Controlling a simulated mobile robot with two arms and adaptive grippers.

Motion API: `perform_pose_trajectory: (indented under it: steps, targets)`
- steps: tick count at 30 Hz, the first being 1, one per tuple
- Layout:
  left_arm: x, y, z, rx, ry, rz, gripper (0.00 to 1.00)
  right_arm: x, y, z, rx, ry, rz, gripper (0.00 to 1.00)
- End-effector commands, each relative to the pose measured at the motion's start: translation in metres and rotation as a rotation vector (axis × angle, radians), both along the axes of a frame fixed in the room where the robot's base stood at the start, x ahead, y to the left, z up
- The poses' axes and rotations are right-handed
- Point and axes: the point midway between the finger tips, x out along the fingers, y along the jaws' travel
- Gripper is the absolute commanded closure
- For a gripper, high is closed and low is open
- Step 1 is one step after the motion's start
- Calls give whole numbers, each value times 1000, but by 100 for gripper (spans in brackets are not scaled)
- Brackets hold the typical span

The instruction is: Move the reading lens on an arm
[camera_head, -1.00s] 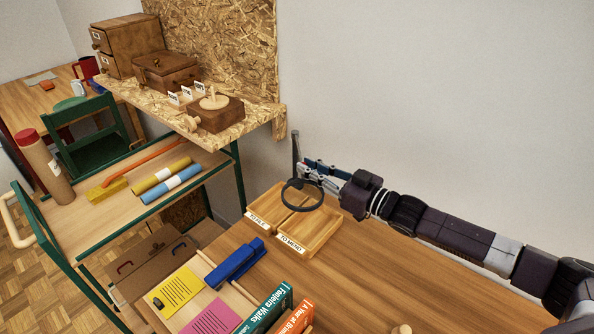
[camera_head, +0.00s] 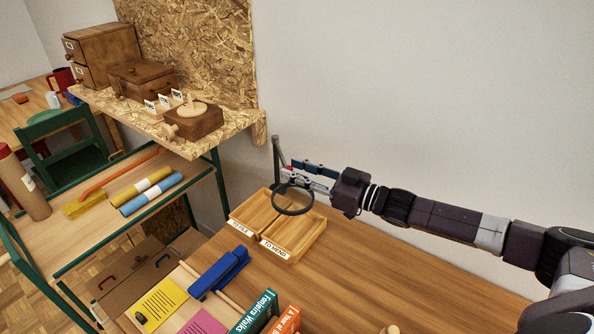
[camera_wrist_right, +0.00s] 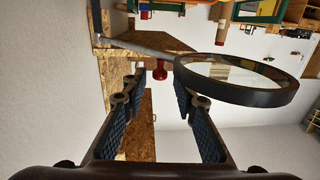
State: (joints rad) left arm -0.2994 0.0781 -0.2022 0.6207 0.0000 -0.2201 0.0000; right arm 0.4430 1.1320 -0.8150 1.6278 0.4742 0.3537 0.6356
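The reading lens is a round dark ring (camera_head: 293,199) with clear glass on a thin arm. In the head view it hangs over the wooden trays, beside a grey upright post (camera_head: 276,158). In the right wrist view the ring (camera_wrist_right: 238,80) is at upper right, with its grey rod (camera_wrist_right: 140,46) running left. My right gripper (camera_head: 290,173) is close behind the ring. In the wrist view its two blue-padded fingers (camera_wrist_right: 157,86) stand apart, with a red knob (camera_wrist_right: 160,70) showing between their tips. I cannot tell whether they touch it. My left gripper is out of view.
Two wooden trays, "TO FILE" (camera_head: 233,220) and "TO MEND" (camera_head: 264,240), lie under the lens. A blue stapler-like object (camera_head: 218,274) and books (camera_head: 258,313) are in front. An OSB shelf (camera_head: 226,137) stands left. The tabletop (camera_head: 355,270) right of the trays is clear.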

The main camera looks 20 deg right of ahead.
Motion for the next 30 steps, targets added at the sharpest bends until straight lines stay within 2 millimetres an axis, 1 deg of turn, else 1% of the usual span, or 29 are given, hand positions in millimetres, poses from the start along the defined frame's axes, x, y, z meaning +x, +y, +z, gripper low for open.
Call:
perform_pose_trajectory:
  steps: [6, 8, 13, 30]
  targets:
    - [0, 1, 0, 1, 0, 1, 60, 0, 0, 0, 0, 0, 0, 71]
    - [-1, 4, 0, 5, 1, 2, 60, 0, 0, 0, 0, 0, 0, 71]
    - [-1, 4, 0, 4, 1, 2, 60, -7, -6, -2, 1, 3, -2, 71]
    - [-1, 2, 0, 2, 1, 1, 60, -70, -48, -2, -2, 6, 0, 71]
